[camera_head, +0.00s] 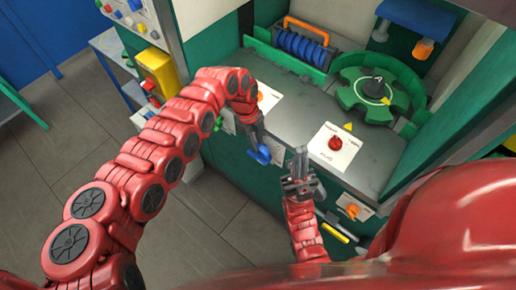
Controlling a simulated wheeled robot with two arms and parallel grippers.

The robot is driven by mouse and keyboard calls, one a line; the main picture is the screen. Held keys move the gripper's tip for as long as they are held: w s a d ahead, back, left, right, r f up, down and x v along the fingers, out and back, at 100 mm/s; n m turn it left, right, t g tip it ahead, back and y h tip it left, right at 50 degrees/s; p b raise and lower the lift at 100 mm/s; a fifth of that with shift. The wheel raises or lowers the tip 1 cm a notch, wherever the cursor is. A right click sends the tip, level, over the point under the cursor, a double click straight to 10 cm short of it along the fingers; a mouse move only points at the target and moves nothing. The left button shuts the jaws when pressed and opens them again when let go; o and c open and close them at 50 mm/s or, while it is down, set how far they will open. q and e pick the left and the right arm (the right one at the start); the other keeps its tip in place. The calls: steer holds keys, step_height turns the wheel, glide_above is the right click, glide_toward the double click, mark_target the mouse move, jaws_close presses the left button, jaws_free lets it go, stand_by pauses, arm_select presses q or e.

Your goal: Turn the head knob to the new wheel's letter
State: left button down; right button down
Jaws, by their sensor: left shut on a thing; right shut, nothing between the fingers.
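A red knob (335,143) sits on a white plate (327,160) with small dark print, too small to read, on the grey worktop. A green notched wheel (352,99) lies behind it, with a black hub (374,88) that bears a pale letter like an A. My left gripper (258,146) reaches down at the worktop's front edge and is shut on a blue handle (263,156); its fingers partly hide the grip. My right gripper (300,162) points up in front of the worktop, shut and empty, left of and apart from the red knob.
An orange knob on a white plate (269,102) is partly hidden behind my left arm. Another orange knob (352,210) is on the front panel at right. A blue roller with an orange handle (306,32) stands at the back. The worktop around the red knob is clear.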

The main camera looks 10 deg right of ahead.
arm_select(q)
steer(key=shift+w+a+f+g+h+b, duration=0.2)
steer(key=shift+f+g+h+b, duration=0.25)
steer(key=shift+b, duration=2.05)
steer(key=shift+w+a+f+g+h+b, duration=0.15)
steer(key=shift+a+f+g+h+b, duration=0.3)
steer(key=shift+b, duration=2)
steer(key=shift+w+d+r+b, duration=0.15)
steer(key=shift+d+r+b, duration=0.1)
steer(key=shift+r+b, duration=0.15)
steer(key=shift+r, duration=0.15)
steer(key=c, duration=1)
jaws_free()
